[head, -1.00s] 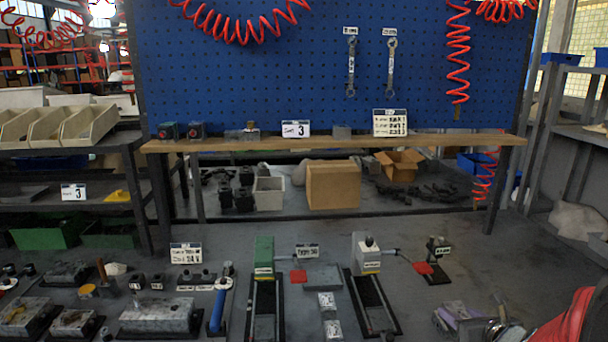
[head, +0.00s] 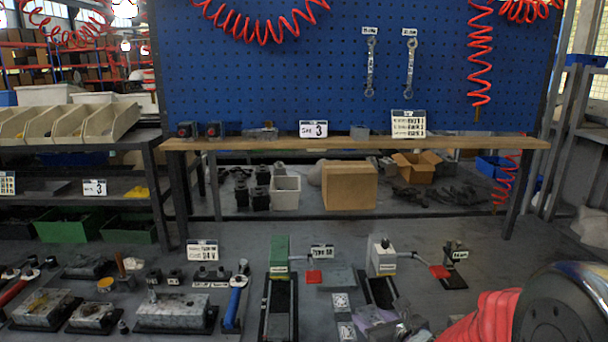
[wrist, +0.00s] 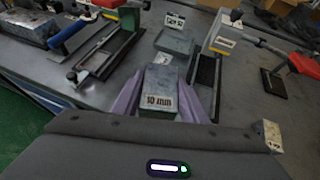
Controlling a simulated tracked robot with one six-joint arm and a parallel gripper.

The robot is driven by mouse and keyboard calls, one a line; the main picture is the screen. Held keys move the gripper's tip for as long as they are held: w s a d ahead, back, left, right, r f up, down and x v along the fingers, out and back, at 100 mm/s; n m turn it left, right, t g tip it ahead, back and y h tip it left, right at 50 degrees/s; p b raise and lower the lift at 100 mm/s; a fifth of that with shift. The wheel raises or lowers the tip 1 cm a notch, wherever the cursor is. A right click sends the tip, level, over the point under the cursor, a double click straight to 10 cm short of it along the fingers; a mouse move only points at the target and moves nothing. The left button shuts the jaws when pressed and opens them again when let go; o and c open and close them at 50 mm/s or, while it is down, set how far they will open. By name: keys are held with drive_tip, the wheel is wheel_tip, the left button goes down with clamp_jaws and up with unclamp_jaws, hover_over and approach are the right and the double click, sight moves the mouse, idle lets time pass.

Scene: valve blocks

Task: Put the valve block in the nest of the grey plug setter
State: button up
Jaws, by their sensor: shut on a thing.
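My gripper (wrist: 163,88) has purple fingers closed on both sides of a grey block (wrist: 158,80) with a "10 mm" label, which I take as the valve block. The gripper also shows at the bottom of the head view (head: 378,322), where the block is hard to make out. The grey plug setter (head: 383,257) has a pale body, a red-ended lever and a long dark base. In the wrist view the grey plug setter (wrist: 223,32) stands beyond and right of the held block, which is apart from it. Its nest is not clearly visible.
A green plug setter (head: 279,258) stands left of the grey one. A flat grey tray (head: 334,277) lies between them. A small black stand (head: 454,272) is to the right.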

drive_tip(key=shift+a, duration=0.3)
wheel_tip(320, 180, down, 7)
drive_tip(key=s, duration=0.2)
idle(0.3)
